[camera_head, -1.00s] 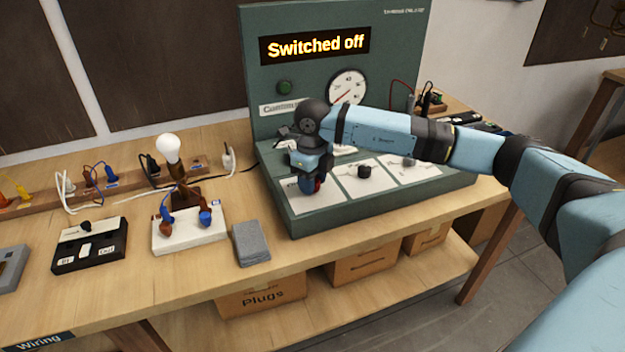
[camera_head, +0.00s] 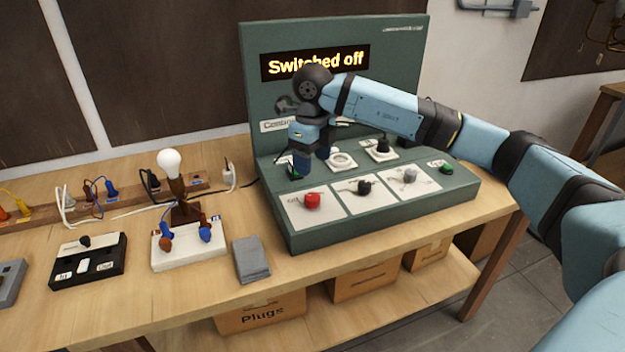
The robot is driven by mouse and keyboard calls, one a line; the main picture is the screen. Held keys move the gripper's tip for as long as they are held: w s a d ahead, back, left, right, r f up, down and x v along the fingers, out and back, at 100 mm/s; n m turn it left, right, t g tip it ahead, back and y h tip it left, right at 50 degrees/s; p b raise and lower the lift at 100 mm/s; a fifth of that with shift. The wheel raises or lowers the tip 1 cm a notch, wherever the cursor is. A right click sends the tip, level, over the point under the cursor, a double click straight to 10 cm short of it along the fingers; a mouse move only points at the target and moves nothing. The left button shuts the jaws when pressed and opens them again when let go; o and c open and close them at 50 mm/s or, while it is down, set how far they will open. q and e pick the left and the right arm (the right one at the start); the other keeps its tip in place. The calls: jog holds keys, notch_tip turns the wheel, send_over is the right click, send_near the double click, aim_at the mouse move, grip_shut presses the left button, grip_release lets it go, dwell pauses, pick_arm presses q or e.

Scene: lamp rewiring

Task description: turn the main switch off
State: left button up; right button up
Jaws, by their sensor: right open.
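A green control panel (camera_head: 262,207) stands on the bench. Its display (camera_head: 347,60) reads "Switched off", with part of the text behind my right arm. A red knob (camera_head: 312,201) sits on the left white plate of the sloped front; it appears to be the main switch, but its label is too small to read. My right gripper (camera_head: 312,160) is open and empty. It points down behind the red knob, apart from it, and hides part of the panel. My left gripper is not in view.
A black knob (camera_head: 365,187), a grey knob (camera_head: 410,175) and a green button (camera_head: 446,168) are right of the red knob.

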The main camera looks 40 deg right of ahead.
jog(key=shift+r, duration=1.75)
